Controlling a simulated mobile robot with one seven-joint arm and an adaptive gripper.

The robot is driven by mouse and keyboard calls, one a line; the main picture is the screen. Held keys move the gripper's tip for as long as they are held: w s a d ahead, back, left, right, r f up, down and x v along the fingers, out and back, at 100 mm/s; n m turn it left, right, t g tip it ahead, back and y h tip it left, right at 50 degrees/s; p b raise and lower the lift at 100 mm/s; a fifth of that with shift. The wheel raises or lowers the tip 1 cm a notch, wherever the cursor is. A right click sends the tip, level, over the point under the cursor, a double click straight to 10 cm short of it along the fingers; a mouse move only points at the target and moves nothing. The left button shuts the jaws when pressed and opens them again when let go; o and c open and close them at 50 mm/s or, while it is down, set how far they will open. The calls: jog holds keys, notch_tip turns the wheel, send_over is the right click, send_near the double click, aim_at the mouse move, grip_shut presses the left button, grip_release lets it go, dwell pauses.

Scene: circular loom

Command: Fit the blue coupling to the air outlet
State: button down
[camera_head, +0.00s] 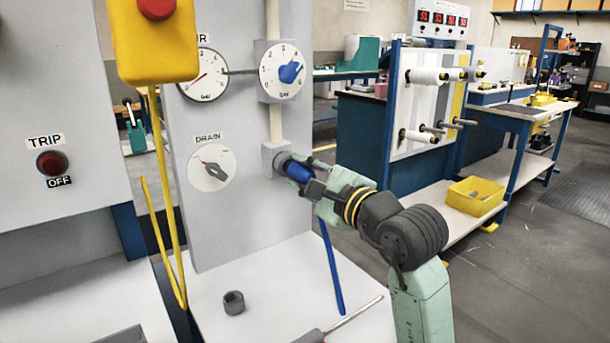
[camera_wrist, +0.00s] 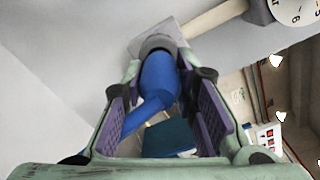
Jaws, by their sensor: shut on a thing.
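The blue coupling (camera_head: 298,172) is between the fingers of my gripper (camera_head: 305,175), which is shut on it. The coupling also shows in the wrist view (camera_wrist: 160,80), with a blue hose (camera_head: 331,265) hanging from it. The air outlet (camera_head: 275,158) is a grey block with a dark round fitting on the grey panel. In the wrist view the far end of the coupling meets the grey ring of the outlet (camera_wrist: 157,43). They appear in line and touching; I cannot tell how deep the coupling sits.
A drain dial (camera_head: 211,167) is left of the outlet; a pressure gauge (camera_head: 203,75) and a blue-knobbed regulator (camera_head: 283,70) are above. A yellow pendant (camera_head: 152,42) hangs at the left.

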jog(key=shift+w+a, duration=0.1)
jog(key=shift+w, duration=0.05)
jog(key=shift+w+a, duration=0.3)
jog(key=shift+w, duration=0.1)
jog(key=c, duration=1.2)
grip_release()
jog(key=v, duration=1.2)
